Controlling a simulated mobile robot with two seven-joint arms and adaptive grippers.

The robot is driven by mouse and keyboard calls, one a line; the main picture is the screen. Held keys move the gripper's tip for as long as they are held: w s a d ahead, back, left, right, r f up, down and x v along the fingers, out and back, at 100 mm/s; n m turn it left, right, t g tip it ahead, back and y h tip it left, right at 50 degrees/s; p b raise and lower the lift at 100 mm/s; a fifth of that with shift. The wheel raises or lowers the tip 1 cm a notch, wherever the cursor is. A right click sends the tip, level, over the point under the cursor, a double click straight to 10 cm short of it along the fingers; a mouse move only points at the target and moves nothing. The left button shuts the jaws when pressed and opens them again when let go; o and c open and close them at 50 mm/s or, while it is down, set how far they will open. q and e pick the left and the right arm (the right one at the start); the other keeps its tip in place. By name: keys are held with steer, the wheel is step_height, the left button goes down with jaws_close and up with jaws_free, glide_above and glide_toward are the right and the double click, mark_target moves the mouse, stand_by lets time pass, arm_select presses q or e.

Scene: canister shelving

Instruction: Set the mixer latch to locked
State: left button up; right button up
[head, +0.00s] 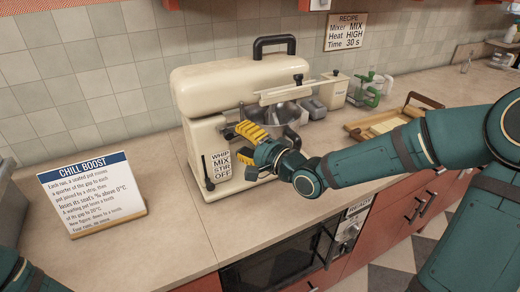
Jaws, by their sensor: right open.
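The cream mixer (225,85) stands on the counter against the tiled wall, with a black handle (274,43) on top. A black lever (207,164) is on its base beside a label reading WHIP, MIX, STIR, OFF. A pale bar (290,92) with a black knob (298,78) runs along the head's right side; I cannot tell for certain which part is the latch or how it is set. My right gripper (236,143), with yellow fingers, is open in front of the mixer's base and partly hides the metal bowl (284,111). My left gripper is out of view.
A CHILL BOOST sign (95,195) stands on the counter at left. Right of the mixer are a small cream box (334,91), a green-handled glass item (370,92) and a wooden tray (355,130). My right arm crosses above the counter's right half.

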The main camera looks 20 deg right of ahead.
steer(key=shift+v, duration=2.8)
